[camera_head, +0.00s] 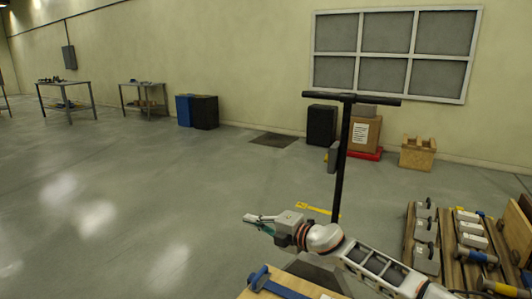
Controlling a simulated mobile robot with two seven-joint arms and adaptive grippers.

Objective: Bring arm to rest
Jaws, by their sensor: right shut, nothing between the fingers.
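My right arm (370,262) comes in from the lower right and reaches toward the left. Its gripper (250,219) points left and is shut with nothing held. My left gripper is not in view.
A black T-shaped post (341,170) stands just behind my right arm. A wooden rack (410,240) with several grey blocks and blue-and-yellow parts stands at the right. Boxes and a wooden crate (417,155) line the back wall. The floor at left is clear.

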